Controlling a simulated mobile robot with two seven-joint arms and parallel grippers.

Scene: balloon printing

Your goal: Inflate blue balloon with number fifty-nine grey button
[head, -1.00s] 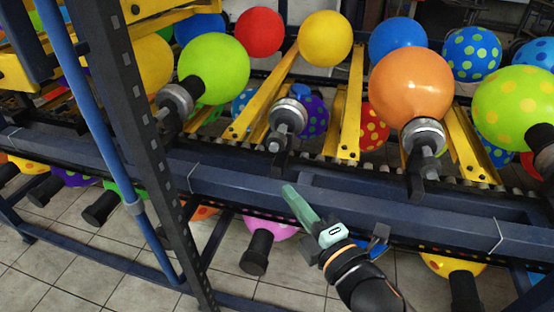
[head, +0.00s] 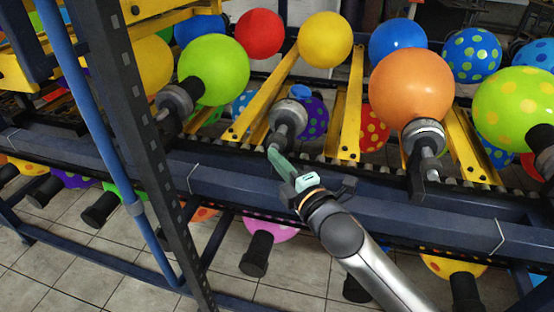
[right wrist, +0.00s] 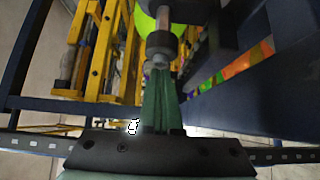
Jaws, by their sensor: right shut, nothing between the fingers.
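A small blue piece (head: 301,91), seemingly an uninflated balloon, sits at the top of a grey nozzle holder (head: 290,117) in the middle of the machine. My right gripper (head: 272,152) is shut and empty, its green fingertips at the lower end of this holder. In the right wrist view the shut fingers (right wrist: 160,75) reach a small grey knob (right wrist: 158,61) below a dark cylinder (right wrist: 162,43). I cannot tell whether they touch it. No number fifty-nine is readable. My left gripper is not in view.
An inflated green balloon (head: 214,69) stands left of the holder and an orange one (head: 411,87) right. Yellow bars (head: 352,110) flank the holder. A dark blue rail (head: 400,205) runs in front. A dark upright post (head: 145,150) stands at left.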

